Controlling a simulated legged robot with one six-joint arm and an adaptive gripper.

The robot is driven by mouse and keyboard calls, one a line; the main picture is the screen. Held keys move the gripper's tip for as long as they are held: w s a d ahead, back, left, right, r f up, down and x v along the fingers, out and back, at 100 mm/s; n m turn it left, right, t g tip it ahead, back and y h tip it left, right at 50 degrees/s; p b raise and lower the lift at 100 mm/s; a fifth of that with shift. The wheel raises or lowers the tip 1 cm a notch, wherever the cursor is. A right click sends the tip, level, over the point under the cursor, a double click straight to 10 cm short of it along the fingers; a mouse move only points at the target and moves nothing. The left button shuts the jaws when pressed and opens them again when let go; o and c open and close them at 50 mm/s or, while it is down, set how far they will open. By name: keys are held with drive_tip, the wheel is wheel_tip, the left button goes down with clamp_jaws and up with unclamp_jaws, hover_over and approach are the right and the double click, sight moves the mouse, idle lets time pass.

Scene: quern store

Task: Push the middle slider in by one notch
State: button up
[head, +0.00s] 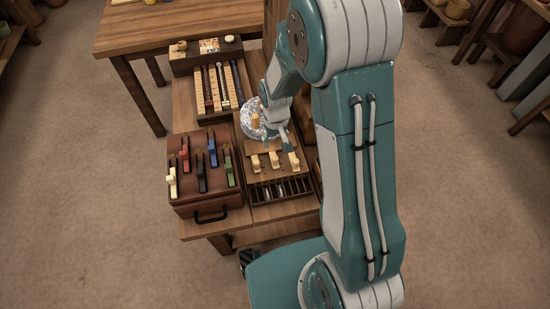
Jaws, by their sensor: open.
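Three pale wooden knobs stand in a row on a wooden panel (265,177) on the low bench. The middle knob (273,161) stands between the left knob (255,163) and the right knob (294,163). They look like the sliders, but their notches are too small to make out. My gripper (285,143) is open, small in the view, just beyond the knobs on the side towards the right one. No contact with a knob can be made out. My arm hides what lies to the right of the panel.
A brown box (199,201) with several coloured levers stands left of the panel. Behind are a rack of long rods (218,92) and a round, pale, patterned piece (247,125) with a wooden peg, close to my arm. A larger table (150,28) stands beyond. The floor at left is clear.

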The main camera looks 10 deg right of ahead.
sight(275, 158)
wheel_tip(275, 158, down, 11)
idle(0.6)
clamp_jaws()
